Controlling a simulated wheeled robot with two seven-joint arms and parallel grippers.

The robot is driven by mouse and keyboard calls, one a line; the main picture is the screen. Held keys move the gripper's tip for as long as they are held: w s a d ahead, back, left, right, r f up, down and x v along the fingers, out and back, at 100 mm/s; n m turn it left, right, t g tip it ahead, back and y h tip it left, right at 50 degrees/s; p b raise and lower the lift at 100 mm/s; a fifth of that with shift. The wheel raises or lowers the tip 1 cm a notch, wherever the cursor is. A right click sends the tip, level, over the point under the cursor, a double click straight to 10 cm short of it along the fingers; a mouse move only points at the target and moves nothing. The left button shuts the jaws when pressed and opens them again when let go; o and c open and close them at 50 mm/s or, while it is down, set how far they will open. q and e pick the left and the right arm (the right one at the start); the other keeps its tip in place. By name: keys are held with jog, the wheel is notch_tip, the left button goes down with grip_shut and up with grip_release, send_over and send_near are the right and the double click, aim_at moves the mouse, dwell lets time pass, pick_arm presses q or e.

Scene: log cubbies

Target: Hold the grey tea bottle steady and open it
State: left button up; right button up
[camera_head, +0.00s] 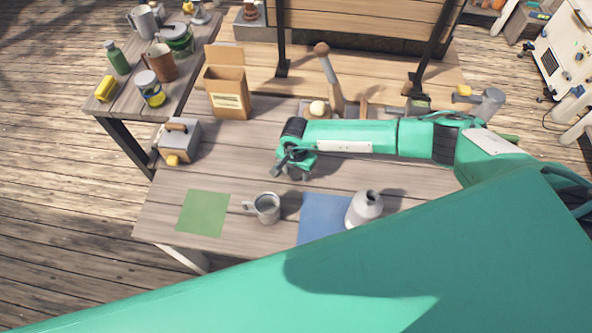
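The grey bottle (364,211) stands upright at the right edge of a blue mat (321,218), near the table's front edge. Its short neck has a small dark spot on top; I cannot tell whether that is a cap or the mouth. My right gripper (287,168) is beyond the mats, up and left of the bottle and apart from it. It is small and dark in this view, so its finger opening is unclear, and I see nothing held in it. My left gripper is not in view.
A grey mug (266,208) stands between the blue mat and a green mat (202,213). A grey box with a handle (180,140), a cardboard box (227,92) and a wooden mallet-like tool (330,78) stand farther back. A large teal arm link of mine covers the foreground.

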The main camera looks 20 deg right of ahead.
aim_at(296, 173)
jog(key=shift+o, duration=0.2)
jog(key=shift+r, duration=0.1)
jog(key=shift+r, duration=0.2)
notch_tip(296, 173, up, 12)
jog(key=b, duration=0.4)
jog(key=shift+f, duration=0.15)
